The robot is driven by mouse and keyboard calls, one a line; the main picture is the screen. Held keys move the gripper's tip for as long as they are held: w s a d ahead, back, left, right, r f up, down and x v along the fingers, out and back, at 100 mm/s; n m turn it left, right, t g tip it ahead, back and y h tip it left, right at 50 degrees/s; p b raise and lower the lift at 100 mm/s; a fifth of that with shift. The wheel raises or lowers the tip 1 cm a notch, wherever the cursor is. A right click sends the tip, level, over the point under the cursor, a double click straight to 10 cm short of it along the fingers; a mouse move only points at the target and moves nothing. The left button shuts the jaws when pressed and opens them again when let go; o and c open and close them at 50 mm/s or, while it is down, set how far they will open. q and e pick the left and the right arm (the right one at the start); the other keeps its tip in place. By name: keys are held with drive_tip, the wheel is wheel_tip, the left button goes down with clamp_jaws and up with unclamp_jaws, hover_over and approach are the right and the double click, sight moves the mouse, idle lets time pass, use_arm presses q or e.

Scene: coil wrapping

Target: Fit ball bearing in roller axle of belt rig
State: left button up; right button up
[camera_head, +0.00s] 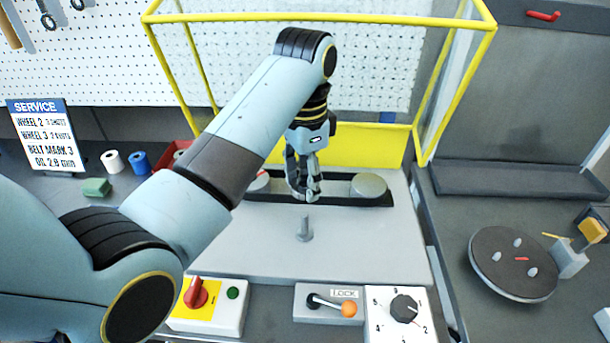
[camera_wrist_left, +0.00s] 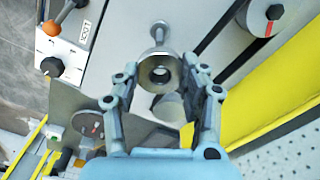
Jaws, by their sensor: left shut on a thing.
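The belt rig's grey plate (camera_head: 240,245) carries a black belt with a roller at each end. The right roller (camera_head: 369,185) is plain grey. The left roller has a red mark and shows in the left wrist view (camera_wrist_left: 267,15). A small grey upright post (camera_head: 304,228) stands in front of the belt. My left gripper (camera_head: 306,192) is over the middle of the belt, pointing down. In the left wrist view it is shut on a metal ring, the ball bearing (camera_wrist_left: 161,73). The post's round top (camera_wrist_left: 159,27) shows just beyond the bearing. I cannot tell whether they touch.
A yellow guard frame (camera_head: 320,17) stands around the rig. A red switch box (camera_head: 207,305), a LOCK lever (camera_head: 330,303) and a numbered dial (camera_head: 403,308) line the front. A round dark turntable (camera_head: 513,264) is at right. A SERVICE sign (camera_head: 42,135) stands at left.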

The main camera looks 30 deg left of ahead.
sight(305, 215)
use_arm(q)
wheel_tip(305, 215, down, 3)
drive_tip(key=shift+r+b, duration=0.1)
drive_tip(key=shift+b, duration=0.3)
drive_tip(key=shift+f+b, duration=0.4)
drive_tip(key=shift+f, duration=0.85)
use_arm(e)
drive_tip(key=shift+w+a+f, duration=0.1)
drive_tip(key=shift+w+f, duration=0.1)
drive_tip(key=shift+f, duration=0.25)
drive_tip(key=shift+w+a+f, duration=0.1)
drive_tip(key=shift+w+f, duration=0.05)
drive_tip(key=shift+f, duration=0.25)
drive_tip(key=shift+s+r, duration=0.1)
drive_tip(key=shift+r, duration=0.1)
use_arm(q)
drive_tip(key=shift+r+p, duration=0.1)
drive_tip(key=shift+p, duration=0.55)
use_arm(e)
drive_tip(key=shift+d+r, duration=0.1)
drive_tip(key=shift+r, duration=0.35)
drive_tip(key=shift+d, duration=0.1)
use_arm(q)
drive_tip(key=shift+p, duration=0.35)
use_arm(e)
drive_tip(key=shift+r, duration=0.35)
drive_tip(key=shift+f, duration=0.1)
